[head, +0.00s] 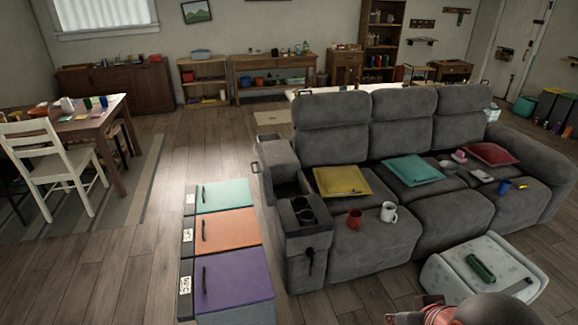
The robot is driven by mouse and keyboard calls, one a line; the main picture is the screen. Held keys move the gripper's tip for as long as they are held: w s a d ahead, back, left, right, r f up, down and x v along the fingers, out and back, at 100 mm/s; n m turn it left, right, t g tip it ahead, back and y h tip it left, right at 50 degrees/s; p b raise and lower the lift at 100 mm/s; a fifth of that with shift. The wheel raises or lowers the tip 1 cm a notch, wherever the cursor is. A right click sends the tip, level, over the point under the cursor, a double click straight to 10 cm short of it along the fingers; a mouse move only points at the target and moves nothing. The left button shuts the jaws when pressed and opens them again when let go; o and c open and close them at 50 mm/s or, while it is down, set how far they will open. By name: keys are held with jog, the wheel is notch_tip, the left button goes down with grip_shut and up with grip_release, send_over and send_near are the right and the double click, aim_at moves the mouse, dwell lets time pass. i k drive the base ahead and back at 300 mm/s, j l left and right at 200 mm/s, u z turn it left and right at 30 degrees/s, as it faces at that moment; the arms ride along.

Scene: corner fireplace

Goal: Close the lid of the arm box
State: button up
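The arm box (307,243) is the left armrest of the grey sofa. It has dark cup holders in its top and a dark object hanging on its front face. Its lid (277,160) is a grey padded block with a small handle on its left side. The lid stands raised at the back of the armrest, and a dark opening shows in front of it. The inside of the box is mostly hidden. I cannot make out my gripper's fingers in the head view.
Teal, orange and purple bins (233,281) stand left of the arm box, with a narrow gap between. A red mug (355,219), a white mug (389,212) and cushions lie on the sofa. Open floor lies left of the bins.

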aim_at(263, 172)
jog(key=i+l, duration=0.3)
jog(key=l, duration=0.15)
jog(key=i+l, duration=0.25)
jog(key=l, duration=0.15)
jog(key=i+l, duration=0.3)
jog(key=l, duration=0.15)
jog(key=i+j, duration=0.25)
jog(key=i, duration=0.2)
jog(key=i+j, duration=0.25)
jog(key=i, duration=0.2)
jog(key=i+j, duration=0.25)
jog(key=i, duration=0.2)
jog(key=i+j, duration=0.35)
jog(key=z, duration=0.05)
